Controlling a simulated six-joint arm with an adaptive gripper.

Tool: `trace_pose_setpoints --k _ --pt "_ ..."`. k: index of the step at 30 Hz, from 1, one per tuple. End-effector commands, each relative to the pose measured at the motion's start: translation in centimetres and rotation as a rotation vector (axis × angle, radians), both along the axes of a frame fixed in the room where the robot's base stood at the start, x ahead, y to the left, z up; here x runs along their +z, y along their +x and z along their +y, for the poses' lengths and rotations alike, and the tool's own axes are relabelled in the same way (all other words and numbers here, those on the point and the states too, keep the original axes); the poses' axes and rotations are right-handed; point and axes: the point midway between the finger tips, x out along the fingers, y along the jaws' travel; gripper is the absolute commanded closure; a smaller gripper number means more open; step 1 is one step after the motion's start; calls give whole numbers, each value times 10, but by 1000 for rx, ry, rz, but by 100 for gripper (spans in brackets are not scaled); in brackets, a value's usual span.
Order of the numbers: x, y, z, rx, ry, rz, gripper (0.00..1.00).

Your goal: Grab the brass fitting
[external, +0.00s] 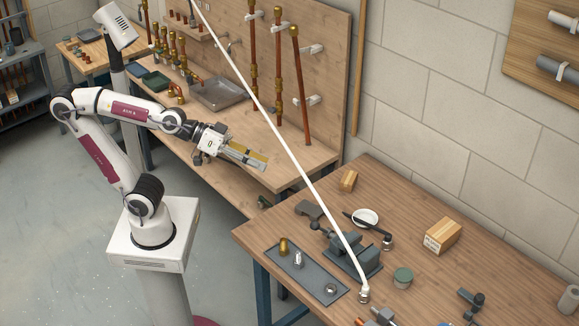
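A small brass fitting (283,246) stands at the left end of a flat grey tray (309,272) on the front workbench. A silvery fitting and a small ring-like metal part share the tray. My gripper (254,161) is in the air, above and to the left of the tray in the picture, well apart from the fitting. Its yellow and grey fingers point to the right. Their gap is too small to make out, and I see nothing clearly held.
A grey vise (350,252) stands right behind the tray. A long white pipe (290,155) slants across the scene down to the bench. Copper pipes line the back board.

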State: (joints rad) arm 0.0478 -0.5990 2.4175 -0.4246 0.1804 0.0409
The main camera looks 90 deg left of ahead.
Motion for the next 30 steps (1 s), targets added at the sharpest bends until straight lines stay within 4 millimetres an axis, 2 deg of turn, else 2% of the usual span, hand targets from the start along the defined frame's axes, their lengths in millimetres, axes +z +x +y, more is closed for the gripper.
trace_pose_setpoints --k 9,16,23,30 --pt "41 59 15 157 -159 -174 63" --pt "51 96 35 308 -251 -260 63" --pt "39 126 56 478 -307 -307 63" --pt "9 146 70 648 -317 -319 63"
